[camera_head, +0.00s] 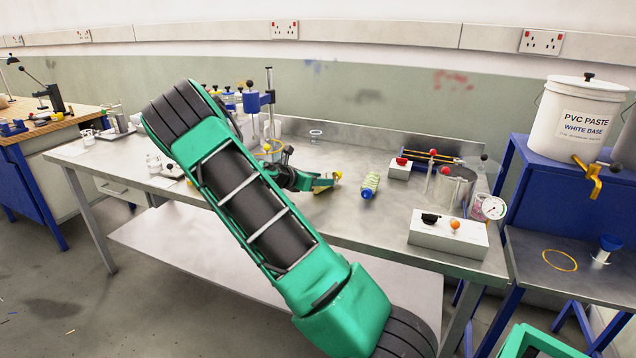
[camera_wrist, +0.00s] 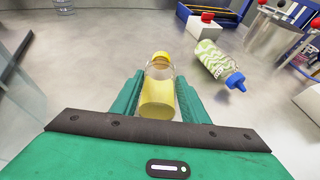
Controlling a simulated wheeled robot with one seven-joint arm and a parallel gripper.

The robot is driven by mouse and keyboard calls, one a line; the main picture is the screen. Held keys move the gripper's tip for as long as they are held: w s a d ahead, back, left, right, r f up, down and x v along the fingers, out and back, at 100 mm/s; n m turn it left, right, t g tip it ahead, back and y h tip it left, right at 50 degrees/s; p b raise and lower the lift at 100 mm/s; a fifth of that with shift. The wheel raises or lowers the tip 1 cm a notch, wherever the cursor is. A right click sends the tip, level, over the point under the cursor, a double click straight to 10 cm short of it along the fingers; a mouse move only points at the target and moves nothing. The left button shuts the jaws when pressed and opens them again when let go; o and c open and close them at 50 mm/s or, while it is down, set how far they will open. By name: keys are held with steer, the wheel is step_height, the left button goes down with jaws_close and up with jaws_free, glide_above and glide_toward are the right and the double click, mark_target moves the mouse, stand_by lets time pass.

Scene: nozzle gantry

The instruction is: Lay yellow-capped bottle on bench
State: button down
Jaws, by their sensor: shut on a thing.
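The yellow-capped bottle (camera_wrist: 158,93) is clear with yellow contents. My gripper (camera_wrist: 159,88) is shut on it, one green finger on each side, in the wrist view. Its yellow cap points away from my palm. In the head view my gripper (camera_head: 326,182) is low over the middle of the steel bench (camera_head: 290,205), and only small yellow parts of the bottle (camera_head: 337,176) show. I cannot tell whether the bottle touches the bench top.
A blue-capped bottle with a green label (camera_head: 370,185) lies just right of my gripper. A white box with a red knob (camera_head: 399,170), a metal pot (camera_head: 455,188) and a switch box (camera_head: 447,237) stand farther right. A clear cup (camera_head: 316,136) stands behind.

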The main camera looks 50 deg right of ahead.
steer(key=shift+f, duration=0.2)
steer(key=c, duration=1)
jaws_free()
steer(key=shift+c, duration=0.2)
